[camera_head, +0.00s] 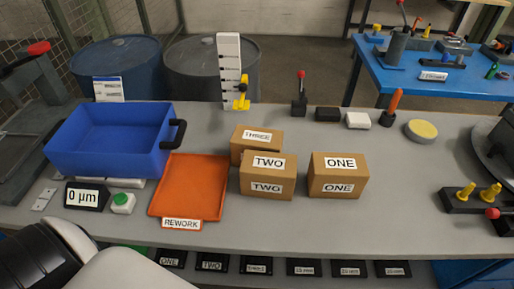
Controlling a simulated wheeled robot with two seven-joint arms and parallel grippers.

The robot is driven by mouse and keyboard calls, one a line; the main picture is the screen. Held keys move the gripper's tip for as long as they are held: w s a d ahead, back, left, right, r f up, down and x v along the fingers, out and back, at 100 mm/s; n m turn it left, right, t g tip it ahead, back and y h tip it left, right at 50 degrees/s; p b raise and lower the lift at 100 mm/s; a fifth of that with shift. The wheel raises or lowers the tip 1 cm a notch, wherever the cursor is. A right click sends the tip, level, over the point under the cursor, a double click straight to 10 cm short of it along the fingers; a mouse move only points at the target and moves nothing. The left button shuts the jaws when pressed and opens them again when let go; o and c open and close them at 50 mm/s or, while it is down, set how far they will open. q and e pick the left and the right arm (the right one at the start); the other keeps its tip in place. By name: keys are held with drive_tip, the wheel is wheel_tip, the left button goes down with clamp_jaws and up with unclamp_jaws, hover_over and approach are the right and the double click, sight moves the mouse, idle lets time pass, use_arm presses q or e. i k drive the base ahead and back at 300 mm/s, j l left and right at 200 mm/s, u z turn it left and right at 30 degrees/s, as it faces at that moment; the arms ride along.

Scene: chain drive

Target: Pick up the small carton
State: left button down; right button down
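Three brown cardboard cartons stand close together on the middle of the grey table. The carton labelled THREE (246,150) is at the back and partly hidden behind the carton labelled TWO (282,178). The carton labelled ONE (352,178) stands to the right of TWO with a gap between. THREE looks the smallest, but its lower part is hidden. A white and black link of my arm shows at the lower left, in front of the table. Neither of my grippers is in view.
Left of the cartons lie an orange REWORK tray (162,187) and a blue bin (62,150). A height gauge (230,65) stands behind them. A lever, small blocks and a yellow-topped disc (422,130) line the back right.

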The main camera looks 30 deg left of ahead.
sight(243, 137)
drive_tip(key=k+j+z, duration=0.35)
drive_tip(key=k+j, duration=0.15)
drive_tip(key=k, duration=0.3)
drive_tip(key=k+j+z, duration=0.2)
drive_tip(key=k, duration=0.2)
drive_tip(key=k+j+z, duration=0.2)
drive_tip(key=k, duration=0.2)
drive_tip(key=l, duration=0.1)
